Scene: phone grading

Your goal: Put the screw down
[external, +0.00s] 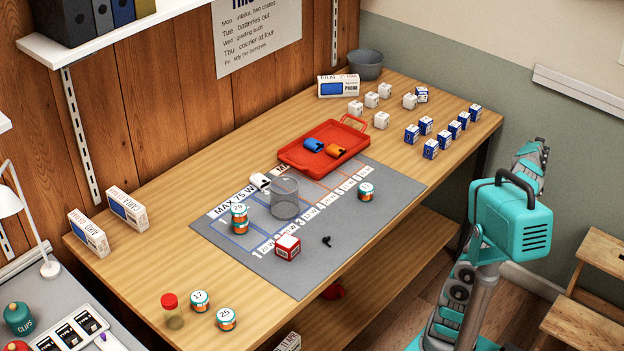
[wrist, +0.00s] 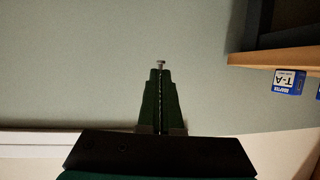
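In the wrist view my gripper (wrist: 160,74) is shut, its two dark fingers pressed close together. The head of a small silver screw (wrist: 161,64) sticks out just past the fingertips; its shank is hidden between them. The gripper is up in the air in front of a plain grey-green wall, away from the table. In the external view my arm stands at the right, off the table's front edge; the screw cannot be made out there.
The wooden table (external: 150,268) bears a grey mat (external: 305,283) with a clear jar (external: 285,197), tins and a red-and-white box (external: 287,247). A red tray (external: 290,160) holds blue and orange items. Blue-and-white boxes (external: 430,149) stand at the right end. Bare wood shows at the front left.

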